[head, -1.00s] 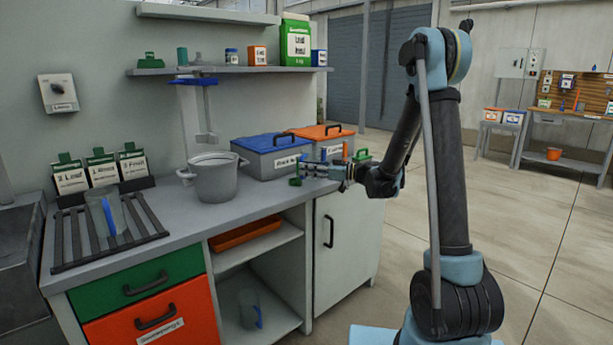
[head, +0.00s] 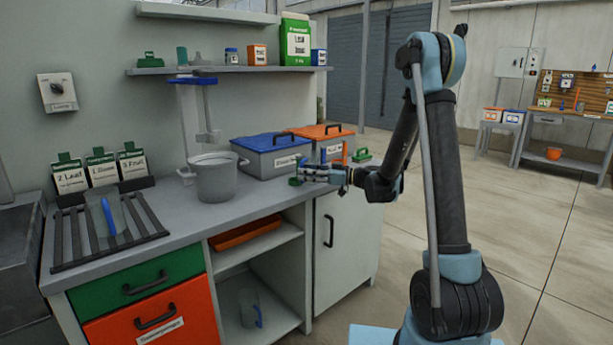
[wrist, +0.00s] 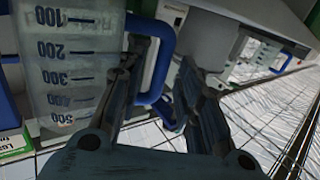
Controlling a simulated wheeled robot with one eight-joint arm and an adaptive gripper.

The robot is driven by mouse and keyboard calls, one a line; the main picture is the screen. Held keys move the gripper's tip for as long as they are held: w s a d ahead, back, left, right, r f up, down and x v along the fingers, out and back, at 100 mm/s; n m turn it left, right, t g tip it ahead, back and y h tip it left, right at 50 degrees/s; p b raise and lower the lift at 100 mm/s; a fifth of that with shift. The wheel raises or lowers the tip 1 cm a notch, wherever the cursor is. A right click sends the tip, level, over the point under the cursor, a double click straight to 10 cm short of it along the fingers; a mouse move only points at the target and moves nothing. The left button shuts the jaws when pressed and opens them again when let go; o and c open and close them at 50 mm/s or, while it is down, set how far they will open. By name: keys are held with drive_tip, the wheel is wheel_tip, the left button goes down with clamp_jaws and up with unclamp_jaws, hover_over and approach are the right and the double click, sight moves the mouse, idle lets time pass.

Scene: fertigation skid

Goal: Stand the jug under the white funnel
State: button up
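A clear graduated jug (wrist: 75,75) with a blue handle (wrist: 163,60) fills the left of the wrist view. My gripper (wrist: 165,75) is open there, its fingers apart beside the handle; whether they touch it I cannot tell. In the head view my gripper (head: 303,173) is low over the counter's right part, right of the grey pot. Another blue-handled jug (head: 110,215) is on the slatted rack, and one (head: 248,308) is on the lower shelf. A small pale cone-like shape (head: 197,59) is on the wall shelf; I cannot tell if it is the white funnel.
A grey pot (head: 216,180) stands on the counter under a blue-topped stand (head: 205,105). Blue-lidded (head: 270,160) and orange-lidded (head: 320,133) boxes stand behind my gripper. Label cards (head: 103,168) line the left wall. The floor (head: 540,230) at right is clear.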

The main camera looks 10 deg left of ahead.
drive_tip(key=d, duration=1.2)
drive_tip(key=s+d+f+m+h, duration=0.3)
drive_tip(key=s+d+m+h, duration=0.2)
drive_tip(key=s+d, duration=0.4)
drive_tip(key=s+d+f+m+h, duration=0.4)
drive_tip(key=s+d, duration=0.5)
drive_tip(key=s, duration=0.5)
drive_tip(key=s+d+f+m+t+h, duration=0.1)
drive_tip(key=s+d+f+m+h, duration=0.2)
drive_tip(key=s+d+m+h, duration=0.4)
drive_tip(key=s+d+h, duration=0.1)
drive_tip(key=s+d, duration=0.1)
drive_tip(key=s, duration=0.2)
drive_tip(key=shift+s+f+m+h, duration=0.2)
drive_tip(key=shift+f+m+h, duration=0.1)
drive_tip(key=shift+m, duration=0.1)
drive_tip(key=shift+o, duration=0.5)
drive_tip(key=shift+s+d+f, duration=0.2)
drive_tip(key=shift+s+d, duration=0.15)
drive_tip(key=shift+a, duration=0.1)
